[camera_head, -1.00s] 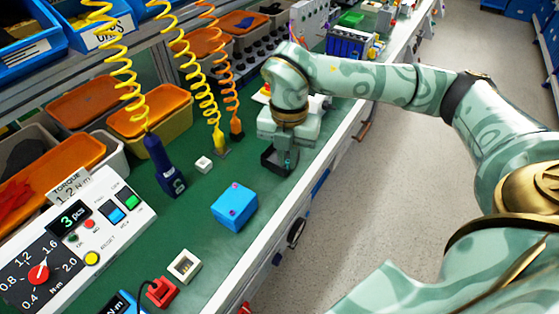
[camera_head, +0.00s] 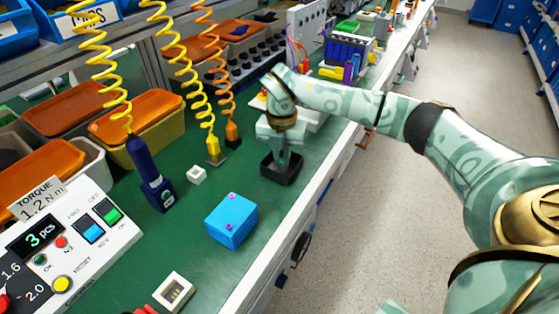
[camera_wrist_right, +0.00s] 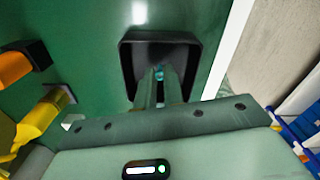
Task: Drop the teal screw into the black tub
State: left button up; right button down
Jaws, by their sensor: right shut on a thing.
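The black tub (camera_head: 269,174) stands on the green bench in front of my right arm; it is a small square open container. My right gripper (camera_head: 283,158) points down over the tub, its fingertips at or just above the opening. In the right wrist view the fingers (camera_wrist_right: 160,82) reach over the tub (camera_wrist_right: 129,70). A small piece of the teal screw (camera_wrist_right: 159,72) shows between the fingertips, held by them. The screw cannot be made out in the head view. My left gripper is not in view.
A blue box (camera_head: 231,222) stands nearer on the bench, with a white cube (camera_head: 197,175) and a blue screwdriver (camera_head: 150,175) to its left. A torque control box (camera_head: 70,245) is at lower left. The bench's white edge (camera_head: 275,245) runs close right of the tub.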

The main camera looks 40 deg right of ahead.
jog(key=shift+f, duration=0.15)
jog(key=c, duration=1.5)
grip_release()
jog(key=shift+f, duration=0.15)
pick_arm(q)
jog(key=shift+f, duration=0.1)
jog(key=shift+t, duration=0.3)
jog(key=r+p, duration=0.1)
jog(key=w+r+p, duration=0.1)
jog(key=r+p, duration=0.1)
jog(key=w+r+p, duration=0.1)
jog(key=p, duration=0.1)
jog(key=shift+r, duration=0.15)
pick_arm(e)
jog(key=r, duration=1.2)
jog(key=shift+w+d+r, duration=0.1)
jog(key=shift+w+r, duration=0.05)
jog(key=shift+w, duration=0.05)
